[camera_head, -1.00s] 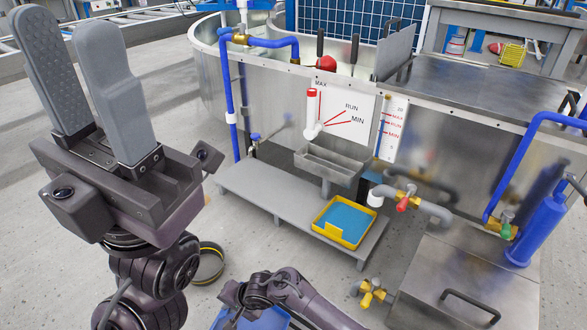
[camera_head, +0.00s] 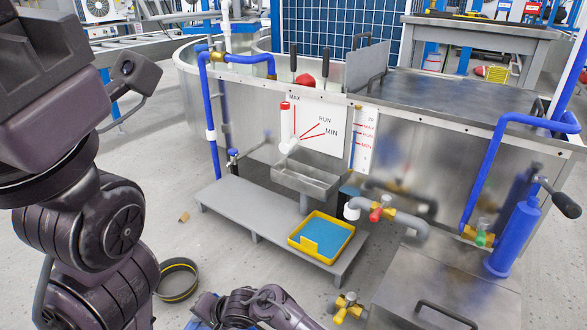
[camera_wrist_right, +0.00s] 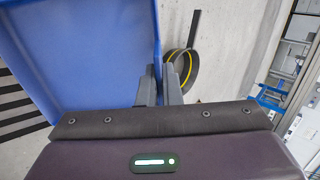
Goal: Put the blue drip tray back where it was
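The blue drip tray (camera_wrist_right: 85,55) fills the upper left of the right wrist view. My right gripper (camera_wrist_right: 158,92) is shut on its edge, with one finger on each side. In the head view only a sliver of the tray (camera_head: 196,325) shows at the bottom edge, by my right gripper (camera_head: 208,308), which is low in front of the grey bench. My left gripper's dark body fills the upper left of the head view; its fingers are out of frame, so its opening cannot be seen.
A low grey bench (camera_head: 235,205) stands before the steel tank (camera_head: 230,120). A yellow tray with a blue inside (camera_head: 347,232) sits on its right end, near a steel trough (camera_head: 305,182). Pipes and valves (camera_head: 385,212) stick out at right.

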